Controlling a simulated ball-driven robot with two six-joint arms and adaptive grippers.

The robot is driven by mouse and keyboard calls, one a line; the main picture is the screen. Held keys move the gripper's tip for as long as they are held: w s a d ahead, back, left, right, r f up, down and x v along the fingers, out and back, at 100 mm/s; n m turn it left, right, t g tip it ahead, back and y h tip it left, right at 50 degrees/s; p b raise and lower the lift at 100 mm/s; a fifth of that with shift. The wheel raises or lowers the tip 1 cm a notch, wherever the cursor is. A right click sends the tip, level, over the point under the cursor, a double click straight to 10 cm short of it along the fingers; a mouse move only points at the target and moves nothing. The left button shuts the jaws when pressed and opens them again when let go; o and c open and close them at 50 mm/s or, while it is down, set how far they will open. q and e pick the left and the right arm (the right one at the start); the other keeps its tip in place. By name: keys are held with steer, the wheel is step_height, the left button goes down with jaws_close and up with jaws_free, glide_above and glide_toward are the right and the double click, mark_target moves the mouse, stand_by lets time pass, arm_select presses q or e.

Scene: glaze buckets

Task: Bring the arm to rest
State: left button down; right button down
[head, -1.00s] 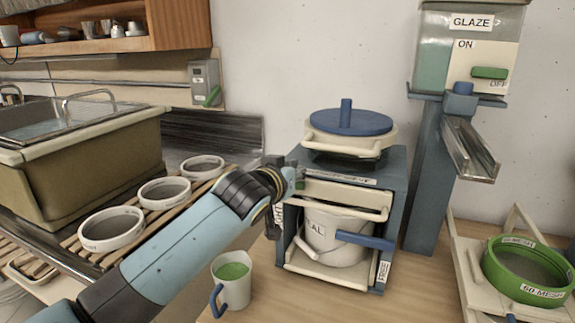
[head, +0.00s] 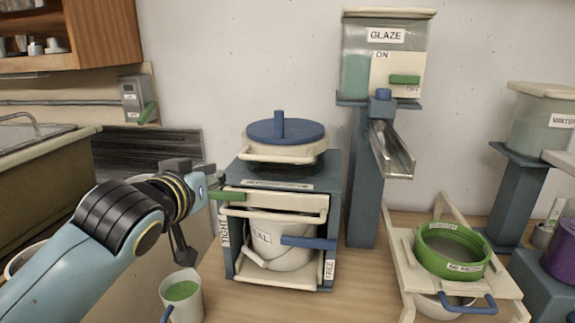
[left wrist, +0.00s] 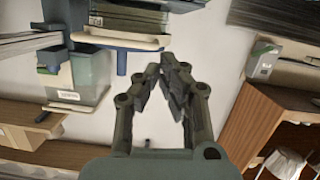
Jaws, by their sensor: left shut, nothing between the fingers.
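My left arm (head: 105,220) reaches in from the left in the head view. Its wrist stands just left of the blue press-like frame (head: 333,190), above a white cup with green liquid (head: 181,292). The wrist hides much of the left gripper there. In the left wrist view the left gripper (left wrist: 168,62) has its fingertips together, with nothing between them. I cannot tell whether the wrist touches the frame's green handle (head: 228,196). My right gripper is not in view.
A white bucket (head: 275,238) sits inside the frame, with a blue-lidded tub (head: 285,132) on top. The GLAZE dispenser (head: 360,75) stands behind. A green sieve (head: 450,245) rests on a stand at right. Some bare wooden counter (head: 350,285) lies between frame and stand.

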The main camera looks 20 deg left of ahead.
arm_select(q)
steer(key=s+d+f+m+g+h, duration=0.15)
steer(key=s+f+g, duration=0.25)
steer(key=s, duration=0.5)
steer(key=s+d+f+m+g, duration=0.1)
steer(key=s+d+f+g, duration=0.15)
steer(key=s+f, duration=0.4)
steer(key=s+d+f+m+g+h, duration=0.1)
steer(key=s+f+m+g, duration=0.3)
steer(key=s, duration=0.7)
step_height(320, 180, down, 34)
steer(key=s+a+n+g+b, duration=0.2)
steer(key=a+b, duration=0.1)
steer(key=b, duration=0.6)
steer(key=s+f+b, duration=0.4)
steer(key=s+f, duration=0.5)
steer(key=f, duration=0.3)
steer(key=s+f+g+b, duration=0.1)
steer(key=s+f+b, duration=0.2)
steer(key=s+f, duration=0.6)
step_height(320, 180, down, 3)
steer(key=shift+a+b, duration=0.4)
steer(key=shift+a, duration=0.05)
steer(key=shift+s+n, duration=0.1)
steer(key=shift+n, duration=0.15)
